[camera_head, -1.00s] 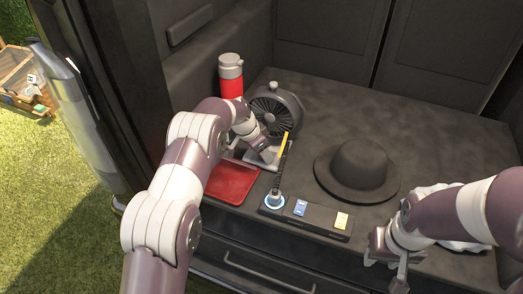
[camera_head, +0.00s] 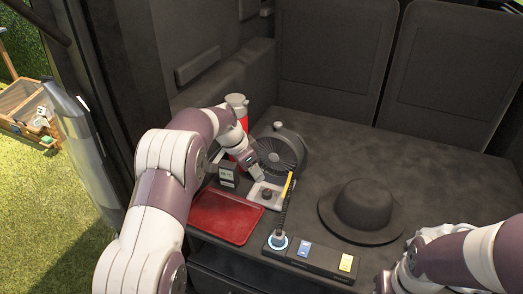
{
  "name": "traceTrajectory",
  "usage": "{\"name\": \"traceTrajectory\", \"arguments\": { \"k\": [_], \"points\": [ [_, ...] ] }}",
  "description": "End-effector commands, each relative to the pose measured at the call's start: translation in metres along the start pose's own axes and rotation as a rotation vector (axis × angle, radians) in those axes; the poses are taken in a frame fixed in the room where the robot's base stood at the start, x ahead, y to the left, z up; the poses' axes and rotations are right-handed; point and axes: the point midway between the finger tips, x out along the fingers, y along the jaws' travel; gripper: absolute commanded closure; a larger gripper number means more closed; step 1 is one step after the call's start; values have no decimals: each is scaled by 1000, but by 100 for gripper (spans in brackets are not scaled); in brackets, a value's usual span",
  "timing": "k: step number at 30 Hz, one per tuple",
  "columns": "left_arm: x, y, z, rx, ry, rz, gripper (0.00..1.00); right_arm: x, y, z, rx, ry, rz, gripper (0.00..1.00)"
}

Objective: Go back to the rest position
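My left arm comes in from the left. Its gripper (camera_head: 242,174) is over the bench, with two dark finger parts apart and nothing seen between them. It is just above and left of a small white tray (camera_head: 257,198) holding a dark round piece and a yellow stick. My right gripper (camera_head: 383,283) is low at the right, mostly hidden by its own arm and cut by the lower picture edge, so its fingers do not show clearly.
A red tray (camera_head: 225,217) lies in front of the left gripper. A black fan (camera_head: 280,150), a red flask (camera_head: 240,112), a power strip (camera_head: 325,258) and a black hat (camera_head: 361,211) are near. White cloth (camera_head: 429,231) is beside the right arm. The rear bench is clear.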

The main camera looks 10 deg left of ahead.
Motion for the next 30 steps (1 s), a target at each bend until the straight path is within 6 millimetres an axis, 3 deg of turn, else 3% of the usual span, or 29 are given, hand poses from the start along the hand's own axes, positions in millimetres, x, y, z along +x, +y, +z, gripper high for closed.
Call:
{"name": "traceTrajectory", "arguments": {
  "k": [6, 9, 14, 20, 25, 26, 27, 30],
  "points": [
    [2, -5, 1, -125, 4, -25, 41, 0, 0, 0, 0, 0, 0, 57],
    [21, 12, 42, -362, -83, -39, 41, 0, 0, 0, 0, 0, 0, 57],
    [8, 67, 104, -637, -192, -101, 41, 0, 0, 0, 0, 0, 0, 57],
    [-28, 147, 172, -802, -269, -165, 41, 0, 0, 0, 0, 0, 0, 57],
    [-64, 216, 223, -780, -298, -185, 41, 0, 0, 0, 0, 0, 0, 57],
    [-74, 223, 223, -764, -271, -194, 41, 0, 0, 0, 0, 0, 0, 57],
    [-102, 219, 203, -754, -243, -203, 41, -27, 0, -3, 0, -2, 0, 57],
    [-140, 219, 189, -758, -255, -198, 41, -71, 0, -9, 0, 2, 0, 57]
  ]
}}
